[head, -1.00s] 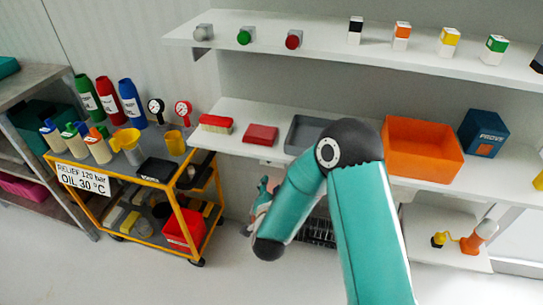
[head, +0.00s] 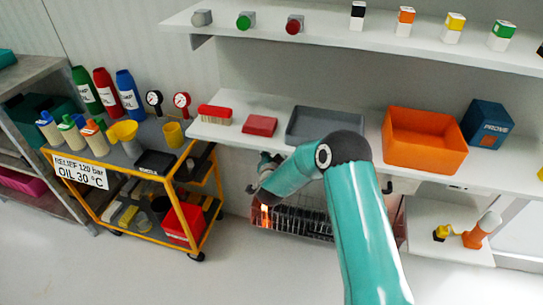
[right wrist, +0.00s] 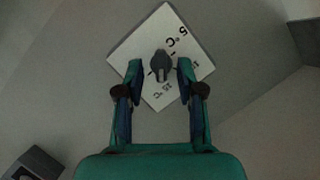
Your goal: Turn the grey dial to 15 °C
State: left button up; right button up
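The grey dial (right wrist: 161,64) sits on a square white plate (right wrist: 186,42) with printed °C marks, turned at an angle in the right wrist view. A pale mark on the dial's knob faces the bottom of that picture. My right gripper (right wrist: 160,70) is open, with one fingertip on each side of the dial and a gap showing at both sides. In the head view my right arm reaches under the lower shelf; its fingers and the dial are not discernible there. My left gripper is not in view.
A heater with a wire grille (head: 300,219) and an orange glow is below the lower shelf, close to my right arm. The shelf holds a grey tray (head: 300,140) and an orange bin (head: 456,160). A yellow cart (head: 107,208) with a sign reading OIL 30 °C stands left.

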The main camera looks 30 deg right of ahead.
jog(key=shift+w, duration=0.15)
jog(key=shift+c, duration=0.3)
grip_shut()
jog(key=shift+n+g+p, duration=0.4)
jog(key=shift+n+g, duration=0.1)
jog(key=shift+n, duration=0.1)
